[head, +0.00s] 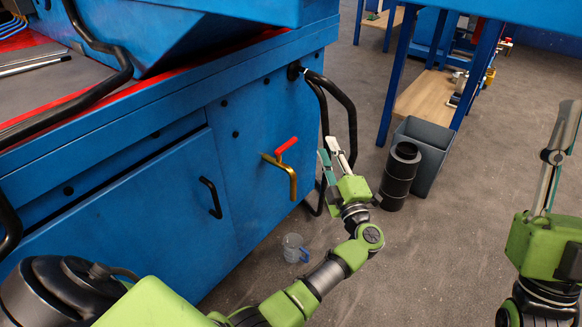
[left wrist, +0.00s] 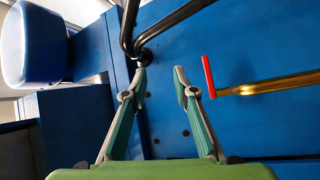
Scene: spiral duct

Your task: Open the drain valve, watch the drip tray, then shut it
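The drain valve is a bent brass pipe (head: 291,183) on the blue cabinet front, with a red lever (head: 287,146) angled up to the right. In the left wrist view the red lever (left wrist: 208,76) and brass pipe (left wrist: 268,86) lie right of the fingers. My left gripper (head: 331,150) is open and empty, right of the lever and apart from it in the head view. Its spread fingers (left wrist: 160,75) show in the wrist view. My right gripper (head: 560,145) is at the far right, away from the valve; its finger gap is unclear. I see no clear drip tray.
A clear cup (head: 293,248) stands on the floor below the valve. Black hoses (head: 345,105) hang at the cabinet corner, close to my left gripper. A black ribbed duct (head: 400,175) and a grey bin (head: 430,150) stand to the right. Open floor lies in front.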

